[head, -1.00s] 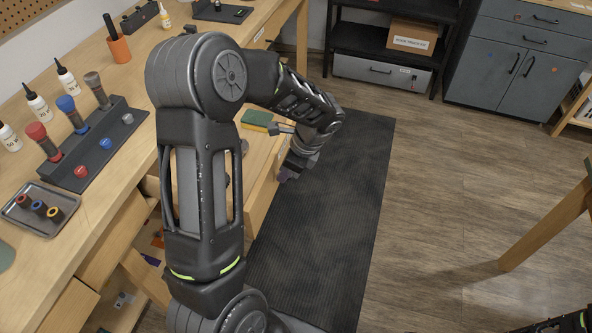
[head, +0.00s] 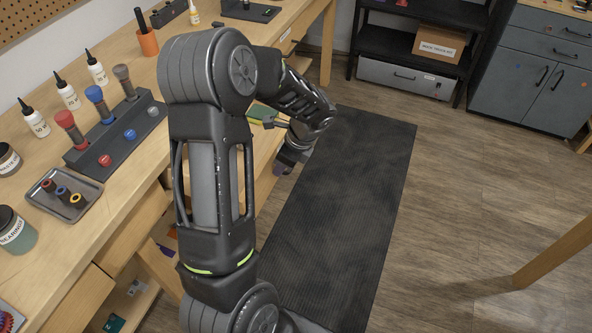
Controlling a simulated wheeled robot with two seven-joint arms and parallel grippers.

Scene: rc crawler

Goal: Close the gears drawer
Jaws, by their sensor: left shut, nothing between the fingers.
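My left gripper (head: 289,160) is at the end of the arm that bends over the workbench front. Its fingers are shut and empty, pointing down. It is beside a light wooden drawer (head: 264,160) that stands out from the bench. My own arm covers much of this drawer, and no gears label is readable on it. I cannot tell whether the fingers touch its front. My right gripper is out of view.
A dark mat (head: 345,210) covers clear floor in front. A table leg (head: 550,255) stands at the right.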

